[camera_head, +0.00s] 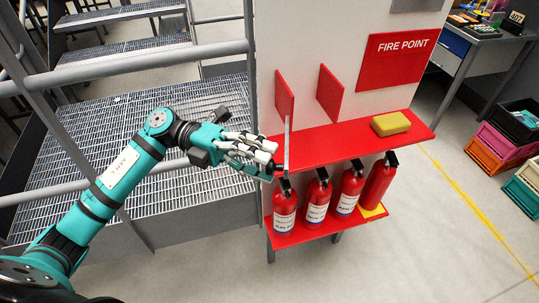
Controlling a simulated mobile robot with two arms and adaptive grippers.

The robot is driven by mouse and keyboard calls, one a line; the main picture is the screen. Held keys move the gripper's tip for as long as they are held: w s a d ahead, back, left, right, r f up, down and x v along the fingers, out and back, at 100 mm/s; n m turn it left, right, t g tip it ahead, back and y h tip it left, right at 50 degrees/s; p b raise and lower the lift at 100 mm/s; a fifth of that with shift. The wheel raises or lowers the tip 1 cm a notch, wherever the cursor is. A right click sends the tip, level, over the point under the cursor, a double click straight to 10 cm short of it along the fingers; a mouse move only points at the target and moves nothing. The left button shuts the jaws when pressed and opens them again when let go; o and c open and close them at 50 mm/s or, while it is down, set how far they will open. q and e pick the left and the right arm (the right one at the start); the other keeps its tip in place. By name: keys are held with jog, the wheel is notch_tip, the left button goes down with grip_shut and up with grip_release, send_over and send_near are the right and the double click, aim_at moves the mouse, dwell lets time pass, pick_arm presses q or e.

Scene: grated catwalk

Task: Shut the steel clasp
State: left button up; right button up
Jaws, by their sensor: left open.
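A thin grey metal strip (287,148), which looks like the steel clasp, stands upright at the left end of the red shelf (345,138). It is narrow and partly behind my fingers, so I cannot tell how far it is swung. My left gripper (274,157) reaches in from the left with its fingers apart. Its fingertips are right beside the strip, just above the leftmost fire extinguisher (284,211). I cannot tell whether they touch it. Nothing shows between the fingers. My right gripper is not in view.
Several red extinguishers stand on the lower red shelf (315,233). A yellow sponge-like block (391,124) lies on the upper shelf. A grey railing (140,66) and grated steps lie left. Open floor is at the front right.

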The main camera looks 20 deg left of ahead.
pick_arm(q)
jog(key=shift+s+d, duration=0.15)
jog(key=shift+d, duration=0.8)
grip_shut()
